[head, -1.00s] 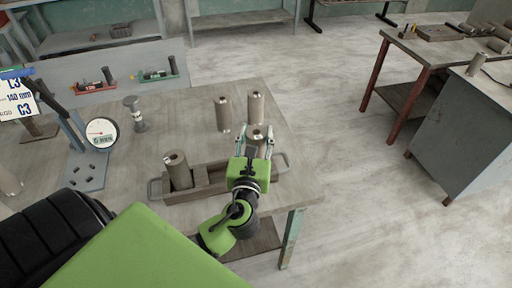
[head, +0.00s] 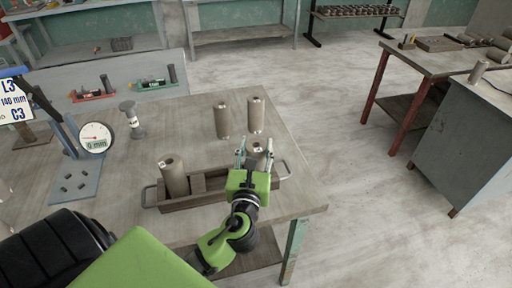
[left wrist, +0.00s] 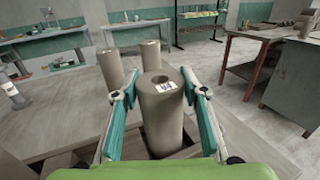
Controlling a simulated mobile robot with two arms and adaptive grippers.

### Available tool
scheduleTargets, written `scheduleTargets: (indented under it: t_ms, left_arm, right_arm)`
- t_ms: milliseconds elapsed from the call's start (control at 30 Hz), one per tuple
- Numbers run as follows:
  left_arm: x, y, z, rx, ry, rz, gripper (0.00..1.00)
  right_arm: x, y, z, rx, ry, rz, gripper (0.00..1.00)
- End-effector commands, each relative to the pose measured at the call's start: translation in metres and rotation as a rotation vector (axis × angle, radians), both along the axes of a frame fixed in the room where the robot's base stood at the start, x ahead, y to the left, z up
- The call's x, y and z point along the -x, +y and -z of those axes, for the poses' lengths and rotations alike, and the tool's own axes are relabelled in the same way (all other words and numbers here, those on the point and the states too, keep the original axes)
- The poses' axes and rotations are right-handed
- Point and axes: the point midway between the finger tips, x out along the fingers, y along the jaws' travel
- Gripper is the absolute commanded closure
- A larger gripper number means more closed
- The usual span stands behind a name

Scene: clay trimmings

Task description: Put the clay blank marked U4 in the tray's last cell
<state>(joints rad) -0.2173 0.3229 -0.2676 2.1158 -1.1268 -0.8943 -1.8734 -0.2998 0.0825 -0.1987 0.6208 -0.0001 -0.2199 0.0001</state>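The clay blank marked U4 (left wrist: 160,112) is a grey-brown upright cylinder with a hole in its top and a small label. It stands between the fingers of my left gripper (left wrist: 160,90). In the head view the blank (head: 257,147) stands at the right end of the wooden tray (head: 225,197), its lower part hidden by my left gripper (head: 255,157). The fingers are spread on either side of the blank, with narrow gaps showing. Another blank (head: 174,178) stands at the tray's left end. My right gripper is not in view.
Two upright blanks (head: 222,120) (head: 255,115) stand on the table behind the tray. A dial gauge stand (head: 97,140) and a small spool-shaped piece (head: 132,118) stand at the left. The table's right edge is close to the tray.

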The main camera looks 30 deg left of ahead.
Motion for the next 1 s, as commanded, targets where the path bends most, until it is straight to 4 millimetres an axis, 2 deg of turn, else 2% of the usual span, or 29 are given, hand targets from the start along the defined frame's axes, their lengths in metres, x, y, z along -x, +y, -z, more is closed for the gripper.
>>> scheduleTargets:
  t_ms: [67, 467, 567, 1000]
  left_arm:
    - [0.0, 0.0, 0.001, 0.001, 0.002, 0.0, 0.43]
    - [0.001, -0.001, -0.002, 0.002, 0.001, 0.001, 0.43]
    - [0.012, -0.007, 0.001, 0.003, 0.004, 0.001, 0.43]
    - [0.091, -0.046, 0.001, 0.004, 0.004, 0.001, 0.43]
  right_arm:
    - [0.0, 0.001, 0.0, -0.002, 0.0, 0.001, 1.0]
    - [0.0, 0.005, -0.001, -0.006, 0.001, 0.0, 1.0]
    - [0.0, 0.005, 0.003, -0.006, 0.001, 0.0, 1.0]
    - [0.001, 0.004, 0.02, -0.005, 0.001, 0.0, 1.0]
